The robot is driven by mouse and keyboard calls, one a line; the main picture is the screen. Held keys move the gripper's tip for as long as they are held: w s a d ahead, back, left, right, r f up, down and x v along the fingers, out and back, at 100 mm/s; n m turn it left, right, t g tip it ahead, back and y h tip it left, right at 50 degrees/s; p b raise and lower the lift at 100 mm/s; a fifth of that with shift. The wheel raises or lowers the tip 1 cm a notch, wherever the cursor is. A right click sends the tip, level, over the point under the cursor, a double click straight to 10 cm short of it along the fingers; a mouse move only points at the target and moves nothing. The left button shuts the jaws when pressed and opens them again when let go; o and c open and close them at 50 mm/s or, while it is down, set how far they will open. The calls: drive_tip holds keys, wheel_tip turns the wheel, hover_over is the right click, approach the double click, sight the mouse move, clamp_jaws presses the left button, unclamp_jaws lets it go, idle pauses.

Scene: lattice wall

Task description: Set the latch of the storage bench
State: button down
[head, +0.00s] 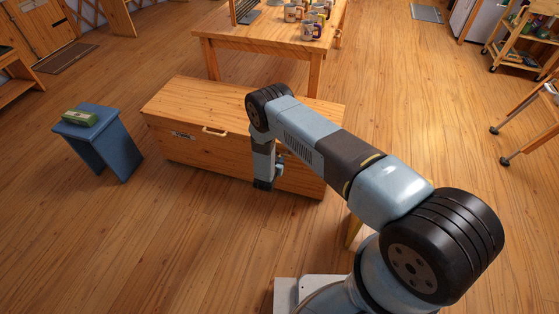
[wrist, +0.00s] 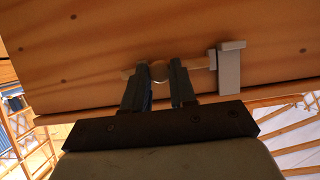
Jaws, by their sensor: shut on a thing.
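The storage bench (head: 190,100) is a long light-wood box with a flat top, in the middle of the head view; its lid looks down. My arm reaches to its front face, right of the centre, and hides part of that face. In the wrist view the bench's wooden front (wrist: 90,50) fills the top. My gripper (wrist: 159,72) is shut on the latch (wrist: 160,71), a pale bar with a round knob between the two dark fingers. The bar runs right to a grey bracket (wrist: 230,66). How far its end sits in the bracket is unclear.
A pale handle (head: 214,131) is on the bench front. A blue stool (head: 104,140) with a green box (head: 79,118) stands left of the bench. A wooden table (head: 262,50) with mugs and a laptop stands behind it. The floor at front left is clear.

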drive_tip(key=c, duration=1)
unclamp_jaws()
drive_tip(key=shift+d, duration=0.3)
drive_tip(key=shift+o, duration=0.3)
drive_tip(key=shift+a, duration=0.1)
drive_tip(key=v, duration=1.3)
drive_tip(key=shift+s, duration=0.3)
drive_tip(key=shift+a+r, duration=0.1)
drive_tip(key=shift+a, duration=0.05)
